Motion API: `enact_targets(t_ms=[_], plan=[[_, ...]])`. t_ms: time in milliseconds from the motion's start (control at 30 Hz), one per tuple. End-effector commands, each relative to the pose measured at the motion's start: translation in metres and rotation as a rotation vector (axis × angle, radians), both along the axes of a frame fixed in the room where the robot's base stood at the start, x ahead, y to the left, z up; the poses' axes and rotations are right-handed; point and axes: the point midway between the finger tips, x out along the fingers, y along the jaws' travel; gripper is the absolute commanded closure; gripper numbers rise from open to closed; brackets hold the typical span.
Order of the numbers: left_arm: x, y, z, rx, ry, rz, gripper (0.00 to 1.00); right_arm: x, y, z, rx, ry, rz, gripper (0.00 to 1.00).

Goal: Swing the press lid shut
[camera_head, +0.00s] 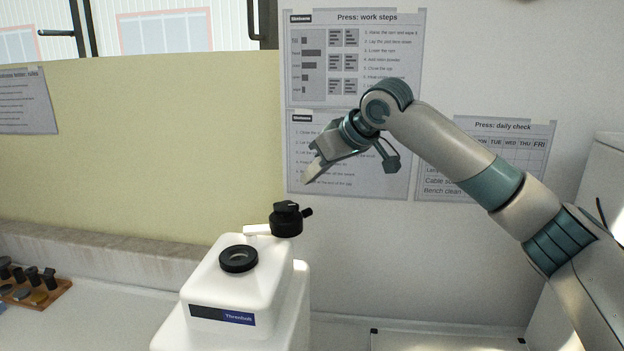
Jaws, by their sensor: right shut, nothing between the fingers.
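The white press (228,287) stands on the bench at lower centre, with a dark blue label on its front. A black ring (239,259) around a round opening sits uncovered on its top. A black lid-like part (286,221) with a side knob stands on a short white arm at the back right of the top, beside the ring and not over it. My right gripper (309,178) is shut and empty. It appears above the black part, apart from it, in front of the wall sheets. My left gripper is not in view.
A wooden rack (36,296) with several dark pieces stands at the far left. A pale flat tray or board (447,342) lies at lower right. Printed sheets (352,60) hang on the wall behind.

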Motion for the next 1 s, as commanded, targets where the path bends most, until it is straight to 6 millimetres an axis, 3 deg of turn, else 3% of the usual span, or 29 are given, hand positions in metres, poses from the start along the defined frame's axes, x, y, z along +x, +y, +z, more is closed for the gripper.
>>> enact_targets(t_ms=[667, 1000], plan=[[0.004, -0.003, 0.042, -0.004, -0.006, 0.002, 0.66, 0.048, 0.044, -0.062, -0.001, 0.001, 0.0, 1.0], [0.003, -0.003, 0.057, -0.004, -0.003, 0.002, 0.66, 0.026, 0.022, -0.07, -0.002, -0.001, -0.001, 1.0]])
